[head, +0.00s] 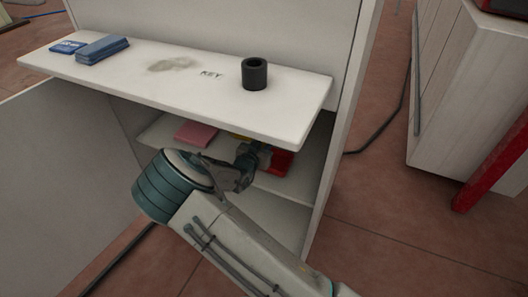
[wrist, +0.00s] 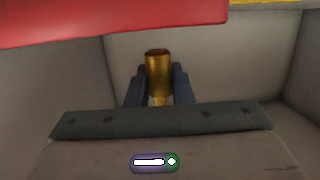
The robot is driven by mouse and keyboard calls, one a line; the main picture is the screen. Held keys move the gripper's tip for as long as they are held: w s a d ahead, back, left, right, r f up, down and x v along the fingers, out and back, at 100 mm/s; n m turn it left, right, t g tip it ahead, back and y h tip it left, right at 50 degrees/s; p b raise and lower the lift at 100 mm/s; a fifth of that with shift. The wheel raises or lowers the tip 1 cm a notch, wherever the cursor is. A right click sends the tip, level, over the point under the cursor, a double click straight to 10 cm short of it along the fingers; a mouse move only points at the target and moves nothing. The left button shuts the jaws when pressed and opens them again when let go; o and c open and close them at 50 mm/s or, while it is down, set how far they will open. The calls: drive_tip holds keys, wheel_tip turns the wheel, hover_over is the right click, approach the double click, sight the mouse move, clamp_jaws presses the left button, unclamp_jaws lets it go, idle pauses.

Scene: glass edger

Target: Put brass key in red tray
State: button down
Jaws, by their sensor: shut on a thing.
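My gripper (wrist: 158,90) is shut on the brass key (wrist: 158,70), which stands up between the two dark fingers in the wrist view. In the head view my gripper (head: 250,160) is inside the cabinet, below its white top; the key cannot be made out there. The red tray (head: 283,158) is on the inner shelf, partly hidden behind my gripper. In the wrist view a red surface (wrist: 110,22), apparently the tray, crosses the upper left, apart from the key. Its inside is not visible.
A yellow thing (head: 240,136) and a pink pad (head: 196,133) are on the inner shelf (head: 160,128).

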drive_tip(key=shift+a+f+b, duration=0.15)
drive_tip(key=shift+f+b, duration=0.2)
drive_tip(key=shift+f, duration=0.15)
wheel_tip(320, 180, down, 3)
drive_tip(key=shift+f+b, duration=0.1)
drive_tip(key=shift+b, duration=0.95)
drive_tip(key=shift+w, duration=0.1)
drive_tip(key=c, duration=1.7)
unclamp_jaws()
drive_tip(key=shift+f, duration=0.1)
drive_tip(key=shift+o, duration=0.7)
